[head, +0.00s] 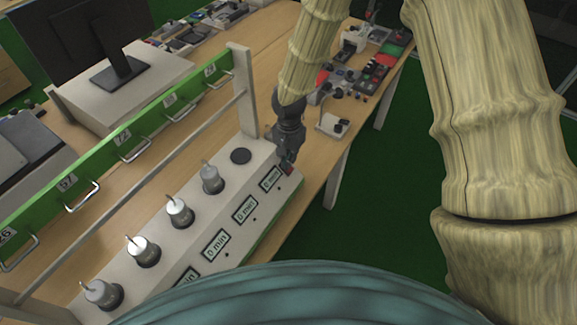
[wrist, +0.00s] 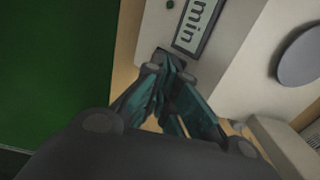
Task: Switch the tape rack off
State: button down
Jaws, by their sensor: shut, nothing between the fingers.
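The tape rack's long white base (head: 205,255) stands on the wooden table, with a row of "0 min" displays (head: 271,178) along its front. My gripper (head: 288,166) is shut and empty at the far right end of the base, beside the last display. In the wrist view, its closed fingertips (wrist: 166,68) are at a small dark part (wrist: 168,63) by the display's end. Whether they touch it, and the switch's state, I cannot tell.
A green bar (head: 130,141) with numbered labels and metal handles runs above the base on white posts. A monitor (head: 95,40) stands behind it. Other devices (head: 375,75) crowd the table's far end. Green floor lies right of the table edge.

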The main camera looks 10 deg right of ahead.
jog(key=shift+f+b, duration=0.55)
jog(key=shift+f, duration=0.35)
dwell(0.7)
jog(key=shift+r+p, duration=2.35)
jog(key=shift+r, duration=1.2)
jog(key=s+f+b, duration=0.1)
jog(key=s+f, duration=0.2)
jog(key=f, duration=0.1)
jog(key=s+f+n+y+b, duration=0.1)
jog(key=s+f, duration=0.2)
jog(key=f, duration=0.1)
jog(key=s+d+f+n+b, duration=0.1)
jog(key=s+f, duration=0.2)
jog(key=f, duration=0.1)
jog(key=shift+s+f+g, duration=0.15)
jog(key=shift+f+g, duration=0.05)
jog(key=shift+g, duration=0.1)
jog(key=s+d+f+n+b, duration=0.3)
jog(key=s+f, duration=0.4)
jog(key=s, duration=0.5)
jog(key=s+d+f+n+h+b, duration=0.1)
jog(key=s+d+f+n+b, duration=0.1)
jog(key=s+d+f, duration=0.3)
jog(key=s+f+n, duration=0.1)
jog(key=s+f, duration=0.2)
jog(key=s, duration=0.3)
jog(key=shift+s+d+n+b, duration=0.3)
jog(key=shift+s+d+b, duration=0.05)
jog(key=shift+d+b, duration=0.05)
jog(key=shift+w+f, duration=0.1)
